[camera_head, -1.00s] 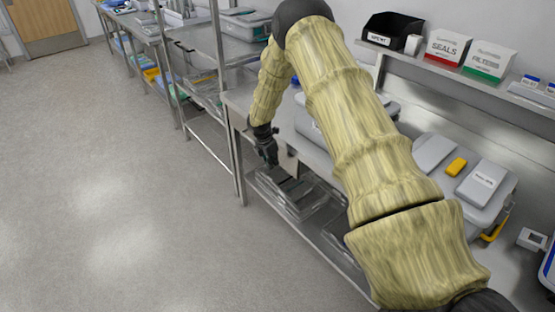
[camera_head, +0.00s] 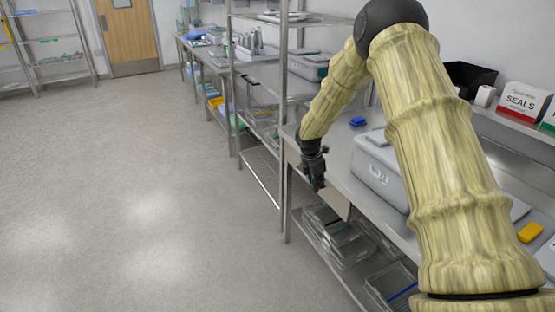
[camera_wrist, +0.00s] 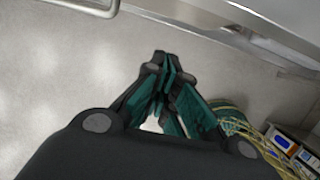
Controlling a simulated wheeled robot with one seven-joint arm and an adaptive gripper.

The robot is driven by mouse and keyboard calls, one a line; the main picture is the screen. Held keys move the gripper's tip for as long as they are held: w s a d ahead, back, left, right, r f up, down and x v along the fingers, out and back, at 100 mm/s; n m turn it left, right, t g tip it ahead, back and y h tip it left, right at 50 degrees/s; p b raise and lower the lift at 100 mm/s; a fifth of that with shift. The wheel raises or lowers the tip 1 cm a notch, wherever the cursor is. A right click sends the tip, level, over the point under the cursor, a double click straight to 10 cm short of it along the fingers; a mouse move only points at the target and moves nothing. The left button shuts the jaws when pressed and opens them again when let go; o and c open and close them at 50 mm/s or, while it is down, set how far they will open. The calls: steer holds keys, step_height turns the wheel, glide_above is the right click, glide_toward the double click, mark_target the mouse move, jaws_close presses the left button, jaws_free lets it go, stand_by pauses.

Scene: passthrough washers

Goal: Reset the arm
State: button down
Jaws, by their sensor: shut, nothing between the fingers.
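My arm (camera_head: 445,150), in a yellowish ribbed sleeve, reaches up from the lower right in the head view and bends down at a dark elbow. My gripper (camera_head: 318,184) hangs at its end, pointing down beside the front edge of the steel bench (camera_head: 338,200). In the wrist view my gripper (camera_wrist: 163,62) has its fingertips together with nothing between them. Pale floor lies beyond the fingertips there.
A grey lidded case (camera_head: 378,178) stands on the bench close to my forearm. Clear trays (camera_head: 338,238) lie on the shelf below. A steel rack (camera_head: 234,100) stands behind the gripper. The floor (camera_head: 130,190) at left is clear.

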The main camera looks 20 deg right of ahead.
steer(key=s+a+f+m+y, duration=0.2)
steer(key=s+a+f+m, duration=0.2)
steer(key=s+a+f, duration=0.6)
steer(key=s+a+f+m+y, duration=0.1)
steer(key=s+a+f+m, duration=0.3)
steer(key=s+a+f, duration=0.55)
steer(key=s+a+f+m, duration=0.2)
steer(key=s+m, duration=0.3)
steer(key=s, duration=1)
steer(key=s+a+f+m, duration=0.2)
steer(key=s+m, duration=0.4)
steer(key=s, duration=1)
steer(key=shift+s+f, duration=0.25)
steer(key=shift+f, duration=0.45)
steer(key=shift+a, duration=0.1)
